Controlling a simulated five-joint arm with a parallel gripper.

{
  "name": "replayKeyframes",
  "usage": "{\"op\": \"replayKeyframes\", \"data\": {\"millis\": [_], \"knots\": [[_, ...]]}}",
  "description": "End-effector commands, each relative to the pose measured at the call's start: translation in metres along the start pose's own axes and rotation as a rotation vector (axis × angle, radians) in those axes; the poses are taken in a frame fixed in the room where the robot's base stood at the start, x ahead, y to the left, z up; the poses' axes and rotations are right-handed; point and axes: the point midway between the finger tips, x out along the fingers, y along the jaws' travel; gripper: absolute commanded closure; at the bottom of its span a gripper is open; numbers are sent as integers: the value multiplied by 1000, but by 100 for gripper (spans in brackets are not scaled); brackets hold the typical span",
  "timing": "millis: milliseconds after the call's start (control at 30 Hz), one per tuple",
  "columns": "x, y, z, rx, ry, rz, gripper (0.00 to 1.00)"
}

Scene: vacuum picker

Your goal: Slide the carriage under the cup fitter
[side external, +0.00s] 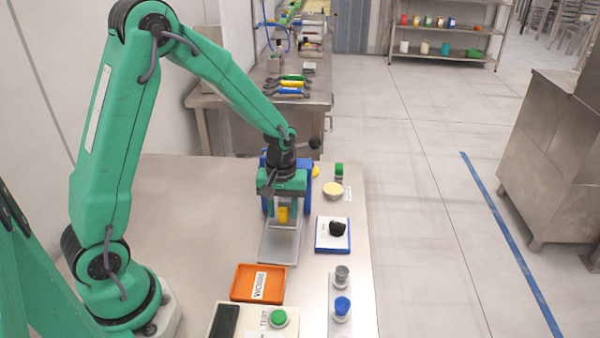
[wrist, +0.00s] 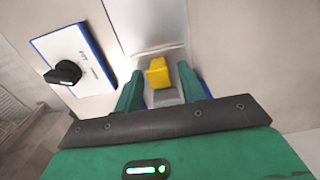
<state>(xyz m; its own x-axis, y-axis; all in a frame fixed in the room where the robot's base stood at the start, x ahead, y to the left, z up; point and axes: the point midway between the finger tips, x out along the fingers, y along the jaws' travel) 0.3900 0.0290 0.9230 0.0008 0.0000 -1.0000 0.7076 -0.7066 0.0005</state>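The carriage shows as a yellow block (side external: 283,214) on a grey body, over a grey metal plate (side external: 279,248). The yellow block also shows in the wrist view (wrist: 158,72), with the grey body (wrist: 166,97) nearer to me. My gripper (side external: 284,203) is directly above the carriage, pointing down. In the wrist view its green fingers stand apart on either side of the yellow block, with a narrow gap visible on the right. The cup fitter appears to be the blue frame (side external: 307,200) behind my gripper, which hides most of it.
A white-and-blue plate with a black knob (side external: 338,228) lies right of the metal plate. An orange tray (side external: 241,296) and a panel with a green button (side external: 278,318) are in front. A rail with grey and blue cups (side external: 342,306) is front right. The table's left is clear.

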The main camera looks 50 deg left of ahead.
Motion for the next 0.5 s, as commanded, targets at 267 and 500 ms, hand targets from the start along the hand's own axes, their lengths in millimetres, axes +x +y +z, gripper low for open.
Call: {"op": "replayKeyframes", "data": {"millis": [267,500], "knots": [[-31,1,-1,0,5,4,60],[-60,0,-2,-1,4,4,60]]}}
